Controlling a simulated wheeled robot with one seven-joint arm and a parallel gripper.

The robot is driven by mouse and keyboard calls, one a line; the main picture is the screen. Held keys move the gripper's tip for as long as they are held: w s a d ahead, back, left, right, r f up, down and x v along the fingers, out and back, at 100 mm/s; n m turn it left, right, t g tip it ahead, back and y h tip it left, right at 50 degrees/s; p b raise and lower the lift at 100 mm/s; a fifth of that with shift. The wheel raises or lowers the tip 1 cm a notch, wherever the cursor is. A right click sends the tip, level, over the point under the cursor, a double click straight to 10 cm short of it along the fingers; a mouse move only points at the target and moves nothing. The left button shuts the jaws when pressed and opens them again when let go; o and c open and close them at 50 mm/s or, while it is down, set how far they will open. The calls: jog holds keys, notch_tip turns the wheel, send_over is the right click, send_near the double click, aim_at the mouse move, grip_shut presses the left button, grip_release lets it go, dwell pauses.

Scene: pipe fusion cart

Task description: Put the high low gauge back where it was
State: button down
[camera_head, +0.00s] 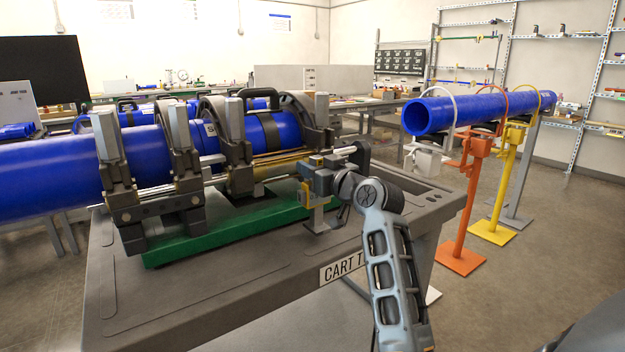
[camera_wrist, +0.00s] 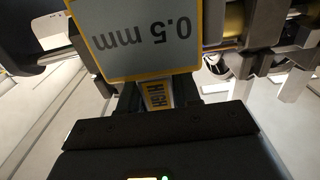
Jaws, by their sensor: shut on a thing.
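The high low gauge (camera_wrist: 148,45) fills the upper middle of the wrist view. It has a grey plate with a yellow edge, marked "0.5 mm" upside down, and a yellow part marked "HIGH". My gripper (camera_wrist: 158,98) is shut on its yellow part. In the head view my gripper (camera_head: 322,185) is at the right end of the fusion machine (camera_head: 215,230), above the cart top. Only a small yellow-edged bit of the gauge (camera_head: 304,196) shows there; my gripper hides the rest. I cannot tell whether the gauge touches the machine.
The machine clamps blue pipes (camera_head: 60,180) on the grey cart (camera_head: 215,300). Its rods and clamps are close to my gripper. The cart's front surface is clear. A blue pipe (camera_head: 470,112) rests on orange and yellow stands to the right. Benches and shelves line the back.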

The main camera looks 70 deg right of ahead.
jog(key=shift+f, duration=1.45)
jog(key=c, duration=0.8)
grip_release()
jog(key=b+v, duration=0.1)
jog(key=v, duration=1.1)
jog(key=shift+s, duration=0.1)
